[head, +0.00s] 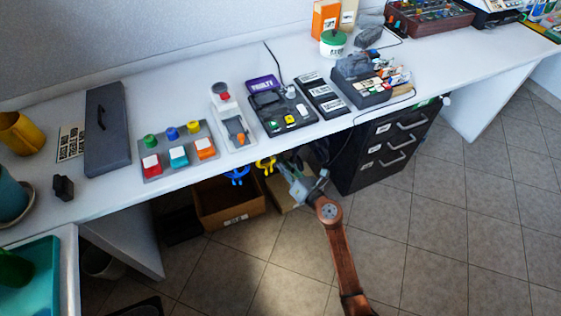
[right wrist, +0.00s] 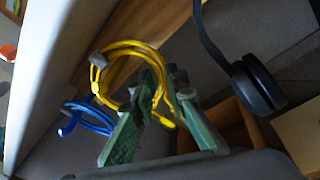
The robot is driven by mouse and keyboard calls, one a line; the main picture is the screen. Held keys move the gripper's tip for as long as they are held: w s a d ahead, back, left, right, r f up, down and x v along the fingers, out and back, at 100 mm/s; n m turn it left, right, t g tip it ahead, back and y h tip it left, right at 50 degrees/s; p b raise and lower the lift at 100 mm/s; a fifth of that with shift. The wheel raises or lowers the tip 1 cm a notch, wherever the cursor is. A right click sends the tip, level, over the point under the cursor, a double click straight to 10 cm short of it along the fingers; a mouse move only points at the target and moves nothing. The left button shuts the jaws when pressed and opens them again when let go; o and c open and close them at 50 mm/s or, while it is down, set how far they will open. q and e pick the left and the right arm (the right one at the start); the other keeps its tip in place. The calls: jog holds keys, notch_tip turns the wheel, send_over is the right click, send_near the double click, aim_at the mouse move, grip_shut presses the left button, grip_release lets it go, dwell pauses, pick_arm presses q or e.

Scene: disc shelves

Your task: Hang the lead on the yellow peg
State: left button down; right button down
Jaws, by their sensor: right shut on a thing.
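A yellow coiled lead (right wrist: 125,48) shows as a loop at the fingers of my right gripper (right wrist: 161,88) in the right wrist view. The gripper is shut on the lead at the loop's right side. In the head view the right gripper (head: 287,170) is at the counter's front edge, just right of the yellow loop (head: 266,163). A grey piece sits at the loop's left side; I cannot tell whether it is a peg tip or a tie. A separate yellow peg cannot be made out. My left gripper is out of view.
A blue coil (head: 237,175) hangs left of the yellow loop under the counter (head: 113,197). Black headphones (right wrist: 257,84) hang to the right in the wrist view. An open cardboard box (head: 228,211) stands below, and a black drawer cabinet (head: 372,164) stands to the right.

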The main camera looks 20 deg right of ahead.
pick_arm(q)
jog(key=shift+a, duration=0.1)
pick_arm(e)
jog(key=c, duration=2.3)
grip_release()
jog(key=o, duration=0.5)
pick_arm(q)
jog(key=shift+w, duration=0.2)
pick_arm(e)
jog(key=v, duration=1.2)
